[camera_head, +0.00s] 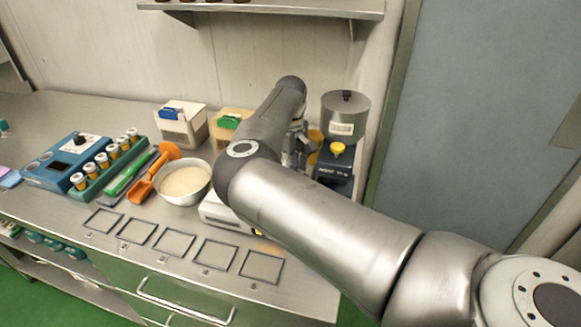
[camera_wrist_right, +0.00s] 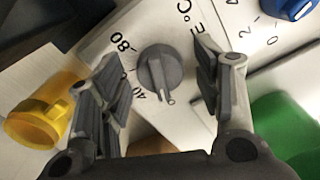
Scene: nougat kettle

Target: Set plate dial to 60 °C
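The plate dial (camera_wrist_right: 160,70) is a round grey knob on a pale panel in the right wrist view. The panel shows "80", "40" and "°C". The dial's small pointer tab sits at its lower edge, close to the "40". My right gripper (camera_wrist_right: 165,85) is open, with one finger on each side of the dial and gaps visible on both sides. The left finger covers part of the scale. In the head view my right gripper (camera_head: 297,148) is partly hidden, and my arm blocks the dial. My left gripper is not in view.
A blue knob (camera_wrist_right: 294,8) with its own scale is near the dial. A yellow part (camera_wrist_right: 40,115) lies left of the fingers. A metal kettle (camera_head: 345,115) stands right of my gripper. A white bowl (camera_head: 183,190) and orange scoop (camera_head: 143,190) stand left of my arm.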

